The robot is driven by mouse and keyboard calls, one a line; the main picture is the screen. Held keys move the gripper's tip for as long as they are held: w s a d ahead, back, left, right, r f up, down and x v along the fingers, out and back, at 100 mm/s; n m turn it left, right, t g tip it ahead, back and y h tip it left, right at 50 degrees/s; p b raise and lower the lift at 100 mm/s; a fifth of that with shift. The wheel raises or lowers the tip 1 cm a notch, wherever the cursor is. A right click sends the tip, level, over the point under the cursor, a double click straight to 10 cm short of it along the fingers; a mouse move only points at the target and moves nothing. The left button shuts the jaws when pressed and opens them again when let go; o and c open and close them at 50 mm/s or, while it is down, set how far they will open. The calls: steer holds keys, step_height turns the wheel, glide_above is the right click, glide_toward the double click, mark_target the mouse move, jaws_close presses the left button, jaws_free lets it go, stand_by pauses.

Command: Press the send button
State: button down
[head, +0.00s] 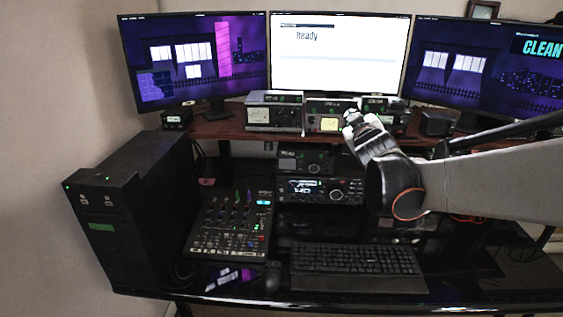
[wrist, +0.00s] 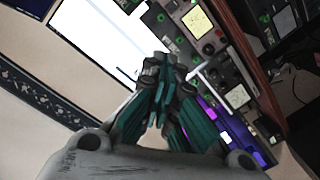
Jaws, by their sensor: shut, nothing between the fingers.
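My gripper (head: 352,122) is shut and empty, in front of the radio units on the raised shelf. In the wrist view its fingertips (wrist: 165,65) are together, close to the panel of a unit with small buttons and lit meters. No button is readable as the send button at this size. The middle shelf unit (head: 325,122) has a lit yellow meter and is left of my gripper. A larger radio (head: 318,189) with a lit display is below. I cannot tell whether my fingertips touch a panel. My gripper and forearm hide part of the right-hand shelf units.
Three monitors stand behind; the middle one (head: 338,60) reads "Ready". A mixer (head: 232,225), keyboard (head: 355,260) and mouse (head: 271,276) lie on the desk. A black computer tower (head: 125,215) stands at left. The brown shelf edge (head: 225,130) runs below the upper units.

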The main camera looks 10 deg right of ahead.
mark_target(343, 181)
steer(key=w+d+f+n+t+y, duration=0.45)
steer(key=w+d+f+n, duration=0.25)
steer(key=w+d+n, duration=0.25)
steer(key=s+d+f+n+g+y, duration=0.1)
steer(key=s+f+n+y, duration=0.1)
steer(key=f, duration=0.7)
steer(key=s+d+f+n+g+y, duration=0.1)
steer(key=s+f+n+g+y, duration=0.1)
steer(key=f+n, duration=0.3)
steer(key=s+d+f+n+g+y, duration=0.1)
steer(key=s+f+n+g+y, duration=0.1)
steer(key=f, duration=1.1)
steer(key=n+y+p, duration=0.1)
steer(key=y, duration=0.1)
steer(key=shift+s+f+y, duration=0.15)
steer(key=shift+s+y, duration=0.15)
steer(key=shift+y, duration=0.05)
steer(key=shift+w, duration=0.1)
steer(key=w+d+b+x, duration=0.1)
steer(key=b+x, duration=0.3)
steer(key=x, duration=0.8)
steer(key=shift+w+d, duration=0.45)
steer(key=shift+d, duration=0.15)
